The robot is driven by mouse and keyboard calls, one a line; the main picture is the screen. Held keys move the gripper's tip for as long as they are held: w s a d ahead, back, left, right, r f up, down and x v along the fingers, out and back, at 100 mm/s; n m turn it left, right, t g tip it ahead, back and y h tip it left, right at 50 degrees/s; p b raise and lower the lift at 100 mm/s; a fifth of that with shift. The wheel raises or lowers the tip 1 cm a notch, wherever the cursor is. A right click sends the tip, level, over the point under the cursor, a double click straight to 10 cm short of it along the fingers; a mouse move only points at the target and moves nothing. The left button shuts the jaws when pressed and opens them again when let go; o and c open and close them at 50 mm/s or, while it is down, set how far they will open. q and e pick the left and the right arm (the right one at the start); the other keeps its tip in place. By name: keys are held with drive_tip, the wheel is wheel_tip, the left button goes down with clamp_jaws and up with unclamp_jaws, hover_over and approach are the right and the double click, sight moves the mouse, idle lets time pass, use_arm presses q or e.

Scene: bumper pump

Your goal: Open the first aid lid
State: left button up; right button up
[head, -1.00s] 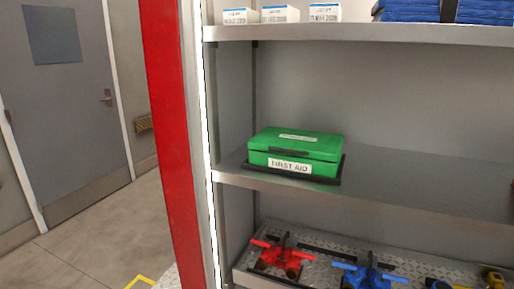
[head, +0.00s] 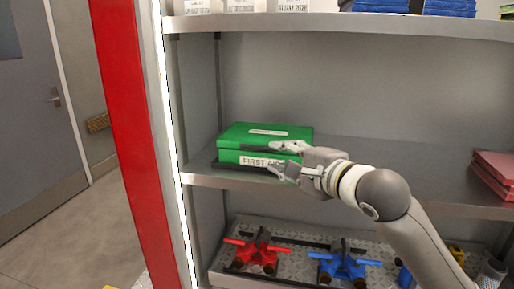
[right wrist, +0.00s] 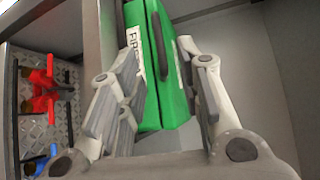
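The green first aid box (head: 240,137) sits on the middle shelf at the left, its lid closed. A white label reading FIRST AID is on its front. My right gripper (head: 280,157) is in front of the box's right front part and covers the end of the label. In the right wrist view the gripper (right wrist: 160,90) is open, its two fingers apart with the green box (right wrist: 172,105) and its dark front handle (right wrist: 159,45) between and beyond them. I cannot tell whether a finger touches the box. My left gripper is not in view.
The middle shelf (head: 400,165) is free right of the box, up to red items (head: 495,172) at the far right. The upper shelf (head: 340,24) hangs above. Red (head: 257,253) and blue (head: 343,265) valve fittings stand below. A red post (head: 130,140) is at the left.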

sight(262, 149)
drive_tip(key=p+x, duration=0.1)
drive_tip(key=x, duration=0.7)
drive_tip(key=shift+w+p, duration=0.3)
drive_tip(key=shift+p, duration=0.05)
drive_tip(key=shift+w+a+f, duration=0.15)
drive_tip(key=shift+w+a, duration=0.2)
drive_tip(key=shift+w, duration=0.25)
clamp_jaws()
